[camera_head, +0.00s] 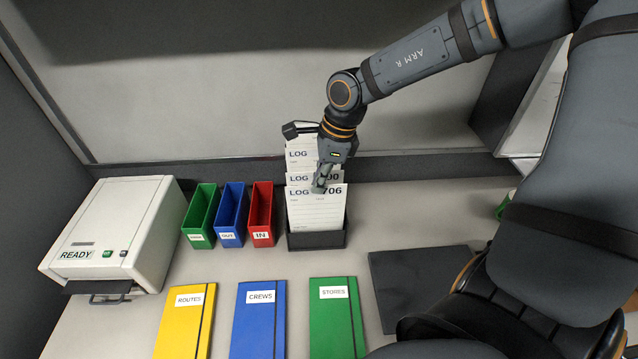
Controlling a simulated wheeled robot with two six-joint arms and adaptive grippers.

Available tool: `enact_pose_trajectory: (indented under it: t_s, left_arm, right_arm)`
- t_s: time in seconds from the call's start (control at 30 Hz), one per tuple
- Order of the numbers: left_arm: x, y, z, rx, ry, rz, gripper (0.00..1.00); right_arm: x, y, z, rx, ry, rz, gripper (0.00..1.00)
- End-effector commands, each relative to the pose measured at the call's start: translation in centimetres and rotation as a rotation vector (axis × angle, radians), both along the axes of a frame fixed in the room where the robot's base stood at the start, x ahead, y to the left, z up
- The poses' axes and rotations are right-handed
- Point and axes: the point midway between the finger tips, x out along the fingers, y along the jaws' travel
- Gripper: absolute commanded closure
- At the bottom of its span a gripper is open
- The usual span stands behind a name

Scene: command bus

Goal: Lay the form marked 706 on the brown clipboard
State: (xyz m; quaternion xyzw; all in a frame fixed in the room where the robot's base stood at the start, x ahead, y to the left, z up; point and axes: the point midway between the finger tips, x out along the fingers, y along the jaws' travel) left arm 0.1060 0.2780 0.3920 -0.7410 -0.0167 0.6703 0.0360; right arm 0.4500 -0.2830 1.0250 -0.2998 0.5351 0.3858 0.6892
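The form marked 706 (316,212) is a white sheet with LOG printed on it, standing upright at the front of a dark rack (317,240). More LOG forms (299,155) stand behind it. My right gripper (321,186) points down at the top edge of the 706 form and covers part of its heading. Its fingers are seen edge-on, so I cannot tell whether they grip the sheet. My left gripper is out of view.
Green (201,213), blue (232,212) and red (262,212) bins stand left of the rack. A white machine marked READY (118,228) is at far left. Yellow (184,325), blue (257,325) and green (336,325) folders lie in front. A dark flat panel (400,280) lies right of them.

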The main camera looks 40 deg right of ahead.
Motion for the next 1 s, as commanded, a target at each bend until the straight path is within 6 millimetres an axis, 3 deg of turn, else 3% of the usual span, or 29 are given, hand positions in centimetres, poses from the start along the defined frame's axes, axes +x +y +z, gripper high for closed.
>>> enact_pose_trajectory:
  t_s: [1.0]
  left_arm:
    - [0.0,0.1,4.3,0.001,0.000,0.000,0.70]
  right_arm:
    - [0.0,0.0,7.1,0.000,0.000,0.000,1.00]
